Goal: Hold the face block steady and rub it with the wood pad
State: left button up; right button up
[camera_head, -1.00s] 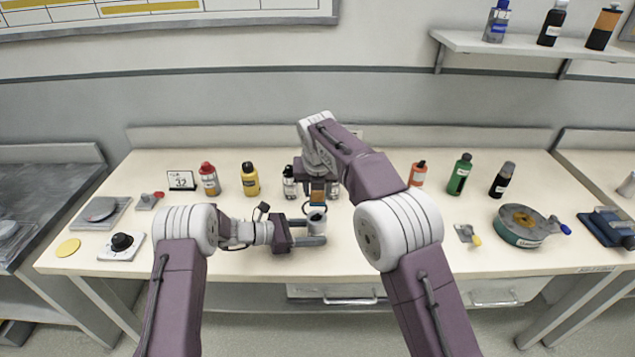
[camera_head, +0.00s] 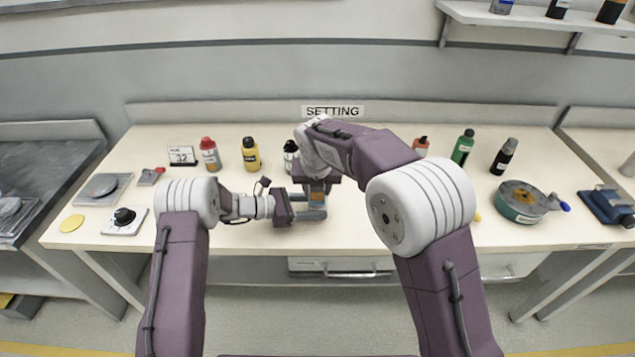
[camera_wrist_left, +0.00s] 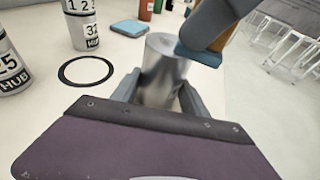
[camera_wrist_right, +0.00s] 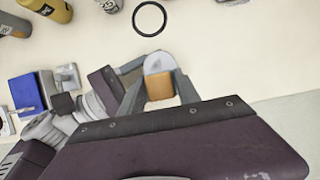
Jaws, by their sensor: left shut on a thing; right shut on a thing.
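The face block looks like a short grey metal cylinder (camera_wrist_left: 164,68) in the left wrist view. My left gripper (camera_head: 312,206) is shut around its sides and holds it upright above the table's front part. My right gripper (camera_head: 318,196) is shut on the wood pad, a small orange-brown block (camera_wrist_right: 159,88). The pad is at the block's top; its light round top (camera_wrist_right: 158,63) shows beside the pad in the right wrist view. I cannot tell whether they touch. In the head view the grippers hide most of the block.
A black ring (camera_wrist_left: 86,70) and a blue pad (camera_wrist_left: 131,28) lie on the table near labelled cans (camera_wrist_left: 83,25). Bottles, such as a yellow one (camera_head: 250,154), line the back. The table's front edge is close.

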jog(key=w, duration=0.6)
notch_tip(320, 180, up, 8)
jog(key=shift+s+d, duration=0.15)
jog(key=shift+d, duration=0.05)
dwell(0.4)
dwell(0.3)
pick_arm(q)
jog(key=o, duration=1.1)
jog(key=shift+c, duration=0.2)
jog(key=v, duration=1.1)
jog(key=shift+a, duration=0.15)
jog(key=shift+s+a+r, duration=0.15)
jog(key=shift+a, duration=0.15)
